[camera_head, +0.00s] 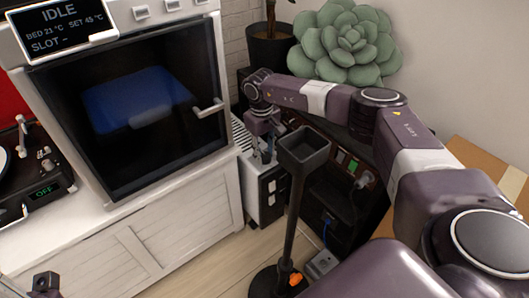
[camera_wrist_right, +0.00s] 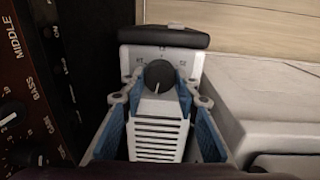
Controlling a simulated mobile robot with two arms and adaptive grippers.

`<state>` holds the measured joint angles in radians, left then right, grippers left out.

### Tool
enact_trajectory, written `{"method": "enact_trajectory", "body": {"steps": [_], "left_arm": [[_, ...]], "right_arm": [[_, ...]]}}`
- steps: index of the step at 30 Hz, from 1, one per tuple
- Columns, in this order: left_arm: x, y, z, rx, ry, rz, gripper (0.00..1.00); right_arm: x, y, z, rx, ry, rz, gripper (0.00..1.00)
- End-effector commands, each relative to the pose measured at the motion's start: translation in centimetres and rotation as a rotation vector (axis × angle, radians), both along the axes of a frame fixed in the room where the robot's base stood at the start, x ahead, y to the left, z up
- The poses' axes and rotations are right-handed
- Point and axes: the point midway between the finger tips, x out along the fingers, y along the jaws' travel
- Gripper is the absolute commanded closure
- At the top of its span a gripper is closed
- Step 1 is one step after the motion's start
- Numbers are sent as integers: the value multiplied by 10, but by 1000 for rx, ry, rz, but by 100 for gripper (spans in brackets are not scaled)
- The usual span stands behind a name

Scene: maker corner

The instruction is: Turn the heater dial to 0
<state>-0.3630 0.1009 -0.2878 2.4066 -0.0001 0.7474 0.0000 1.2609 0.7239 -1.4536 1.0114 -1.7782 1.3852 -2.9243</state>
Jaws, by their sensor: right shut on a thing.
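The heater dial (camera_wrist_right: 158,76) is a round black knob with a white pointer line, on the heater's pale control panel above a slotted grille. The pointer points down in the wrist view. Small marks surround the dial, too small to read. My right gripper (camera_wrist_right: 159,82) is shut on the dial, one blue-padded finger on each side. In the head view my right gripper (camera_head: 263,155) is at the top of the white heater (camera_head: 252,194), and the dial itself is hidden. A small dark part at the lower left edge seems to be my left gripper (camera_head: 45,284); its fingers do not show clearly.
A white cabinet bears a glass-doored machine (camera_head: 140,115) left of the heater. A dark amplifier (camera_wrist_right: 22,95) with knobs stands close beside my right gripper. A black stand (camera_head: 293,215) rises in front. A plant pot (camera_head: 270,45) stands behind.

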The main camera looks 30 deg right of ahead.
Motion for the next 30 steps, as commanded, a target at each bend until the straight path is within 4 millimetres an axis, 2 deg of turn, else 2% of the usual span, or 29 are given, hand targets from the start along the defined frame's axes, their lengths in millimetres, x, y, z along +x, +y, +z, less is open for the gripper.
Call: {"method": "enact_trajectory", "body": {"steps": [9,21,22,26,30], "left_arm": [[1,0,0,1,4,-1,100],[1,-1,-1,1,6,-1,100],[1,-1,-1,1,6,-1,100],[1,-1,-1,2,7,-1,100],[1,-1,-1,1,7,-2,100]], "right_arm": [[1,0,1,-1,-3,67,95],[1,0,1,-1,-4,71,95],[1,0,1,-1,-4,71,68],[1,0,1,-1,-3,70,54],[0,0,0,0,-2,70,53]]}}
